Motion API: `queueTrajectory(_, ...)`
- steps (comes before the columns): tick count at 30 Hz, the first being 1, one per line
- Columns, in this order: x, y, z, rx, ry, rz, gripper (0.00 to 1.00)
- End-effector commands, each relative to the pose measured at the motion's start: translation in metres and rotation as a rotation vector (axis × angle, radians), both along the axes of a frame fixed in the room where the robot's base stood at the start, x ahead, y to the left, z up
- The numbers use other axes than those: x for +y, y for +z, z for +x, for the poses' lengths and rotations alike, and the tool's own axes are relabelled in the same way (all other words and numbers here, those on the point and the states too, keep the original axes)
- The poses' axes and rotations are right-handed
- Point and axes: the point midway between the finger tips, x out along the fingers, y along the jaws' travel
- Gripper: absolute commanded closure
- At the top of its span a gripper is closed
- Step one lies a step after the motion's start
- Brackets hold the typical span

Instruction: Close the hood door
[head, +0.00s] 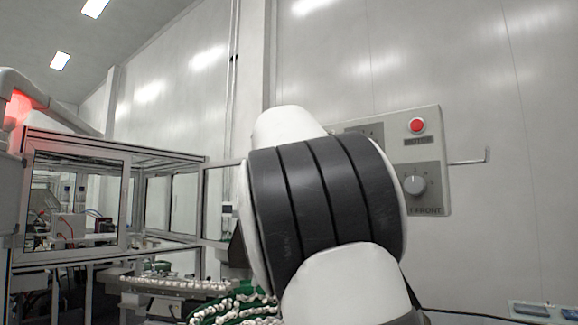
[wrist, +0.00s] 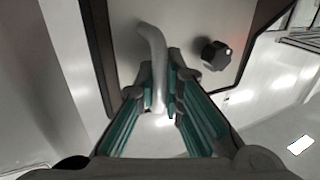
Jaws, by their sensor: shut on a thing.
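In the wrist view my gripper (wrist: 161,88) has its teal-padded fingers on either side of a curved grey handle (wrist: 152,48) and is shut on it. The handle stands on a light panel (wrist: 190,18) with dark edges, which seems to be the hood door. A black knob (wrist: 214,54) sits on the panel to the right of the handle. In the head view a framed, glazed enclosure (head: 130,140) stands at the left. My arm fills the middle of the head view and hides my gripper and the handle there.
A grey control box with a red button (head: 417,125) and a rotary dial (head: 414,185) is at the right in the head view. A conveyor with white caps (head: 175,285) runs low in front of the enclosure. A pale wall (head: 530,160) stands behind.

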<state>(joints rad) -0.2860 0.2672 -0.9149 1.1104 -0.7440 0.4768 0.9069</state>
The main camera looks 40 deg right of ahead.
Motion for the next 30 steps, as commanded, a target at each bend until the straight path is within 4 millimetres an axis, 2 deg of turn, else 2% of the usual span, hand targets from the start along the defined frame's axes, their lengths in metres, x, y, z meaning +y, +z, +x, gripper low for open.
queueTrajectory(11, -0.004, 0.000, -0.002, 0.002, -0.004, 0.002, 1.00)
queueTrajectory(12, -0.004, 0.000, -0.002, 0.002, -0.005, 0.002, 0.85)
queueTrajectory(13, -0.004, 0.000, -0.002, 0.002, -0.005, 0.002, 0.82)
queueTrajectory(23, -0.003, 0.000, -0.002, 0.001, -0.003, 0.002, 0.82)
queueTrajectory(30, 0.009, 0.001, -0.008, 0.001, 0.000, 0.002, 0.82)
